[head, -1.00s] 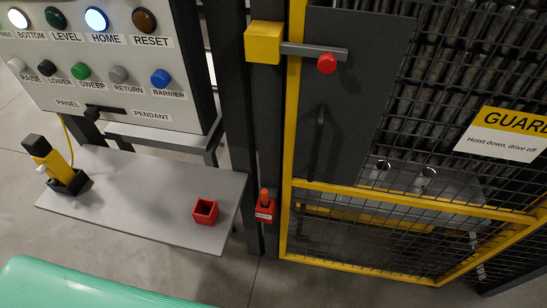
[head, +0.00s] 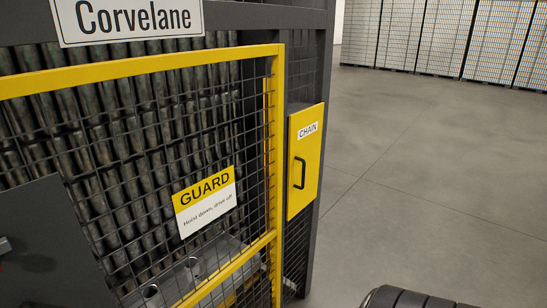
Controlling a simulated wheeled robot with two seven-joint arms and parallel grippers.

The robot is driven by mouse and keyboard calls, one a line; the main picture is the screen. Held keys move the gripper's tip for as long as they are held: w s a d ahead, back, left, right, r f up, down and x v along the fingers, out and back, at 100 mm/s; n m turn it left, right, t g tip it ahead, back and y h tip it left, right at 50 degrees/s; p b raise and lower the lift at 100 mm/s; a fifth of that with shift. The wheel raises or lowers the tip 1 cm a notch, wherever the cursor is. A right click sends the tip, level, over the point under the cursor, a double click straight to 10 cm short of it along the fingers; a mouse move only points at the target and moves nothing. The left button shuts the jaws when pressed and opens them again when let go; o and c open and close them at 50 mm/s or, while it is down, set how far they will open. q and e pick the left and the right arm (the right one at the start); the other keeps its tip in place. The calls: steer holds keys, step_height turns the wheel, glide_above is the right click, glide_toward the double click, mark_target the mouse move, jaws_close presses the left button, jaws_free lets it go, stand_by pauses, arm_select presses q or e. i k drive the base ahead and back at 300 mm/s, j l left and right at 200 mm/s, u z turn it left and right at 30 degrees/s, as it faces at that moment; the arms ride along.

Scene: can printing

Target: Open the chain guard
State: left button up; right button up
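The chain guard (head: 309,187) is a yellow panel labelled CHAIN, with a dark handle (head: 298,172) on its face. It sits on the dark post at the right end of the mesh enclosure and looks closed. Neither of my grippers shows in the head view. A dark rounded part at the bottom right edge may be mine; no fingers show on it.
A yellow-framed mesh gate (head: 274,160) with a GUARD sign (head: 205,202) stands to the left of the panel. Dark rods fill the space behind the mesh. Open concrete floor (head: 430,150) lies to the right, with pale stacked racks (head: 440,40) far back.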

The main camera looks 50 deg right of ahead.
mark_target(305, 125)
steer(key=z, duration=1.9)
steer(key=i+l, duration=0.65)
steer(key=l, duration=0.25)
steer(key=i+j+u, duration=0.05)
